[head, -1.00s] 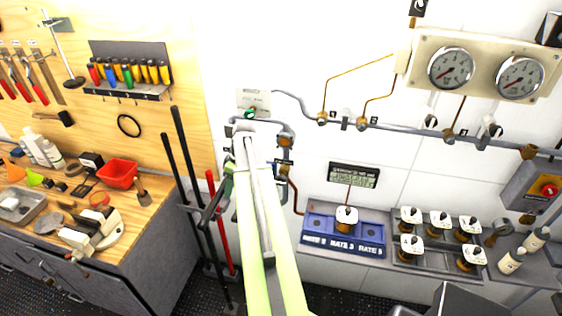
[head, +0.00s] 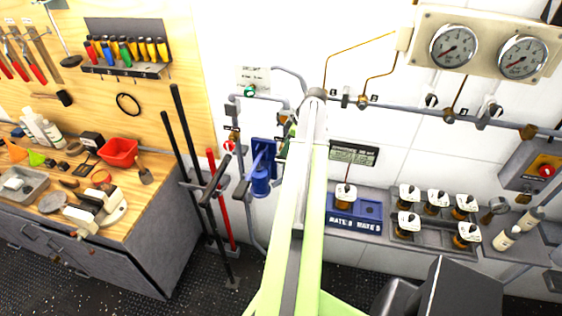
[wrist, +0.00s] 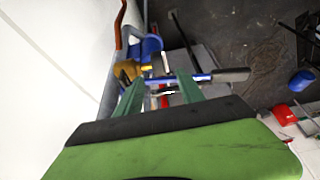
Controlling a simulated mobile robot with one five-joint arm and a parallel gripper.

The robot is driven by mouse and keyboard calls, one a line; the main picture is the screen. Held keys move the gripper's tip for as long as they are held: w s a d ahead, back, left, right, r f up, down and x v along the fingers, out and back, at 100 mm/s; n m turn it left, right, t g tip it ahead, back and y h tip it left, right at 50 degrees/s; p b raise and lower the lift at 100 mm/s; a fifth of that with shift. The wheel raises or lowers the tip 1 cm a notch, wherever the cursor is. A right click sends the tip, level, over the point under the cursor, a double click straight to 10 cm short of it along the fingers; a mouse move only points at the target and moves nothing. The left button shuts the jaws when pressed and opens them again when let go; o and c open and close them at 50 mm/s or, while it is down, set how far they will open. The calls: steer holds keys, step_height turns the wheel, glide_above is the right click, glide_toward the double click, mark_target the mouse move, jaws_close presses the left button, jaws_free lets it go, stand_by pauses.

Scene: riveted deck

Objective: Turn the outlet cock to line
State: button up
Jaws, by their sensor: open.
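In the wrist view a brass fitting (wrist: 127,70) sits on a grey pipe beside the white wall, just beyond my left finger; it may be the outlet cock, but its lever and setting cannot be made out. A copper pipe (wrist: 122,25) rises behind it. My gripper (wrist: 158,90) is open, its two green fingers apart with nothing held between them. In the head view my pale green arm reaches to the wall and hides the fittings there. The blue hand pump (head: 262,170) is left of my arm; its blue body (wrist: 149,47) and dark handle also show in the wrist view.
Dark bars and a red bar lean by the workbench (head: 150,215). Gauges (head: 453,46) hang upper right. The floor between is dark.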

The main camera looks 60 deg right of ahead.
mark_target(281, 158)
steer(key=b+x, duration=0.4)
steer(key=x, duration=0.2)
steer(key=shift+w+f, duration=0.1)
steer(key=shift+f, duration=0.25)
steer(key=shift+r, duration=0.1)
jaws_close()
steer(key=shift+w, duration=0.1)
